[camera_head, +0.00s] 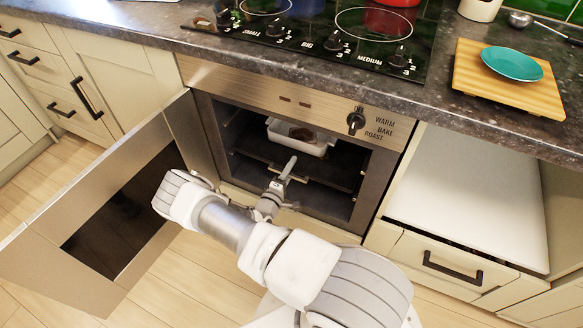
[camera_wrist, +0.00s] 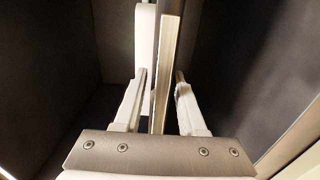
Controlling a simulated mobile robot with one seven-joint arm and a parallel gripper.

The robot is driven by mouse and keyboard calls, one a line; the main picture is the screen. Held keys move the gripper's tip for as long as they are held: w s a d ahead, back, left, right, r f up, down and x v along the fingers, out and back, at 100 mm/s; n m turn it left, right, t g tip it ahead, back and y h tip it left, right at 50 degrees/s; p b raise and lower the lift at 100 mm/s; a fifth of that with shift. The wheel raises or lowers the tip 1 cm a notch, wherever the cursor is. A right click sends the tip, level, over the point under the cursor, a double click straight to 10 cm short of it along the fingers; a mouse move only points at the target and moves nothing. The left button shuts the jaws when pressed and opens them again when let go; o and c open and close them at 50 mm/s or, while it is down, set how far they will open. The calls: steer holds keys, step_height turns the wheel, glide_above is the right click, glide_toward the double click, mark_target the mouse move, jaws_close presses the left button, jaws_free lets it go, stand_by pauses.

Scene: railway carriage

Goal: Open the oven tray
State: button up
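The oven tray (camera_head: 337,177) is a dark flat shelf inside the open oven, with a white dish (camera_head: 311,146) on it holding something brown. My gripper (camera_head: 287,172) is at the oven opening, at the tray's front edge. In the wrist view, my gripper (camera_wrist: 161,75) has its two fingers apart, one on each side of the tray's thin pale edge (camera_wrist: 165,60). A gap shows on the right; I cannot tell whether the left finger touches the edge. The white dish (camera_wrist: 146,40) shows behind it.
The oven door (camera_head: 100,190) hangs open to the left, beside my arm. The counter (camera_head: 200,35) with the stove top is above the oven. A wooden board (camera_head: 500,85) with a teal plate (camera_head: 512,64) lies at right. A drawer front (camera_head: 450,265) is right of the oven.

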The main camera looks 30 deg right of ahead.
jaws_close()
steer(key=shift+r, duration=0.1)
stand_by(1.1)
